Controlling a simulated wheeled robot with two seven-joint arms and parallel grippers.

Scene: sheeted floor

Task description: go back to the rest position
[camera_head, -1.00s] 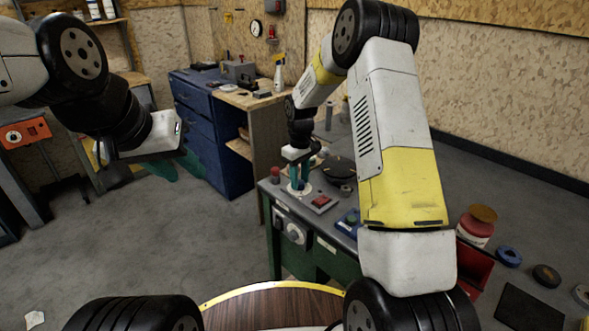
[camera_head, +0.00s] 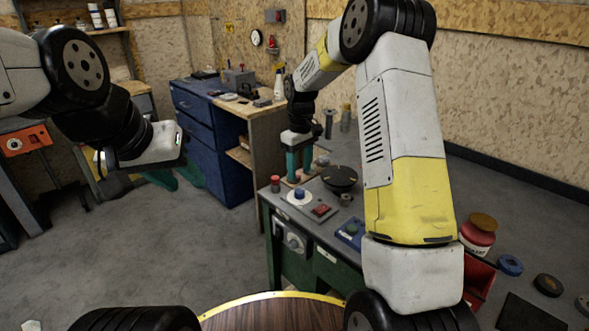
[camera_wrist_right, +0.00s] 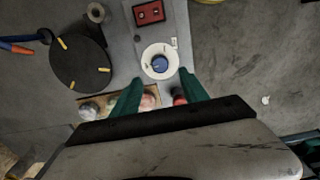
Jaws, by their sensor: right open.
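My right gripper (camera_head: 299,176) is open and empty above the far-left part of the grey-topped workbench (camera_head: 328,228). A blue knob on a round white base (camera_head: 299,196) stands on the bench, apart from the fingers. In the right wrist view the blue knob (camera_wrist_right: 160,64) lies just beyond the open fingers (camera_wrist_right: 161,82), with nothing between them. My left gripper (camera_head: 176,180) hangs over the floor at the left. Its two teal fingers look spread and empty, partly hidden behind its hand.
A red button (camera_head: 275,183), a red switch box (camera_head: 321,210) and a black disc (camera_head: 340,178) are on the bench near the right gripper. A blue cabinet (camera_head: 225,165) with a wooden top stands behind. The floor (camera_head: 140,235) below the left arm is clear.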

